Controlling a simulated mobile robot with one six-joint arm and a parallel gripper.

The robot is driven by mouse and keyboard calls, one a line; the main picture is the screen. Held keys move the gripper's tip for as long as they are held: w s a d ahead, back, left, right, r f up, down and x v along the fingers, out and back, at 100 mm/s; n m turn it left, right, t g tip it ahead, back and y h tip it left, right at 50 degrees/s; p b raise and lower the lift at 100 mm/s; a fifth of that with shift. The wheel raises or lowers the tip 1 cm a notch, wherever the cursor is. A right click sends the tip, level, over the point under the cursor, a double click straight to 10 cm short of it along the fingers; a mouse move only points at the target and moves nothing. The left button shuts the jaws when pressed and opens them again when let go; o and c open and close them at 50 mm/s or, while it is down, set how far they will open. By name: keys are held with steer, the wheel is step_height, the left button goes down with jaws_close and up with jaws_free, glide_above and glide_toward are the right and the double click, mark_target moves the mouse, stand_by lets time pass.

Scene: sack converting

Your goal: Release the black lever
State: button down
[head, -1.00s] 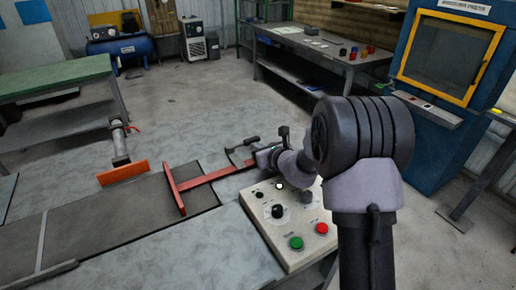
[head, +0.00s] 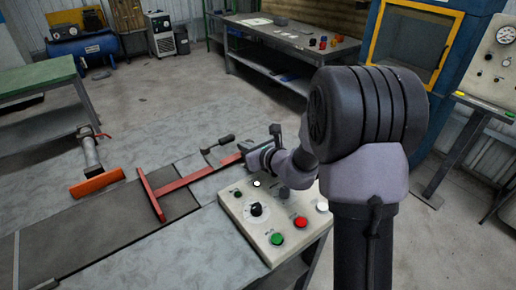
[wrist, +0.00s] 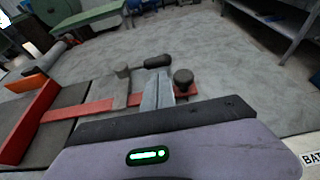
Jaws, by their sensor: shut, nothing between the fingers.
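In the wrist view the lever's dark handle (wrist: 158,61) lies just beyond my fingertips, beside a grey post (wrist: 122,88). My gripper (wrist: 157,88) is shut with its grey fingers together and nothing between them. In the head view my gripper (head: 245,150) is low over the bar's right end, a little right of the lever. A round dark knob (wrist: 184,80) shows close right of the fingers. Whether the fingers touch anything is unclear.
A control box (head: 262,238) with a dial and green, red and white buttons sits just in front of my gripper. A side table (head: 300,45) and blue cabinet with a yellow frame stand behind. Floor between is open.

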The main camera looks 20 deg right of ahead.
steer(key=p+v, duration=0.1)
steer(key=v, duration=0.7)
steer(key=shift+s+r, duration=0.2)
steer(key=shift+s, duration=0.1)
steer(key=shift+p, duration=0.3)
steer(key=a+n+g+y+p, duration=0.1)
steer(key=a+n+g+p, duration=0.3)
steer(key=n, duration=0.7)
steer(key=w+r+n+h, duration=0.1)
steer(key=n, duration=0.1)
steer(key=w+d+r+n+g, duration=0.1)
steer(key=n, duration=0.1)
steer(key=w+d+r+n+h, duration=0.1)
steer(key=w+n, duration=0.1)
steer(key=n, duration=0.1)
steer(key=shift+r+h, duration=0.3)
